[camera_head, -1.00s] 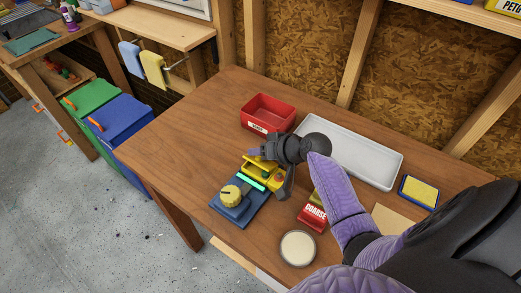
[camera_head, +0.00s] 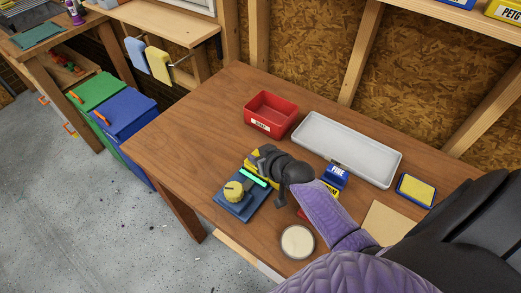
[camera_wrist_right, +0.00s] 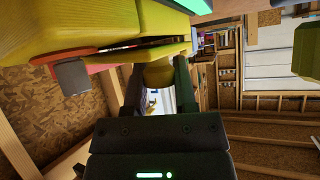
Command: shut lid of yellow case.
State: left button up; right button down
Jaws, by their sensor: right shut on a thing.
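The yellow case (camera_head: 251,172) lies on the wooden table next to a blue block with a yellow knob (camera_head: 233,190). My right gripper (camera_head: 262,160) is over the case and hides most of it, so I cannot tell from the head view how far the lid stands open. In the right wrist view, the gripper's two fingers are shut around a rounded yellow piece (camera_wrist_right: 158,74) under a yellow slab, apparently part of the case's lid. A dark gap shows between yellow parts (camera_wrist_right: 140,42) there. My left gripper is not in view.
A red bin (camera_head: 270,115) and a long grey tray (camera_head: 348,148) stand behind. The table's left part is clear.

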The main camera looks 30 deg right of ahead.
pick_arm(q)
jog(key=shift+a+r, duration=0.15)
pick_arm(e)
jog(key=shift+a+f+h, duration=0.15)
jog(key=shift+h, duration=0.15)
jog(key=shift+c, duration=2.2)
grip_release()
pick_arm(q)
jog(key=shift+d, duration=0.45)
pick_arm(e)
jog(key=shift+o, duration=0.2)
pick_arm(q)
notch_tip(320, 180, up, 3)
jog(key=p, duration=0.3)
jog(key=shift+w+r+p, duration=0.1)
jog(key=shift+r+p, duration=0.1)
jog(key=shift+p, duration=0.15)
pick_arm(e)
jog(key=v, duration=1)
jog(key=shift+f, duration=0.2)
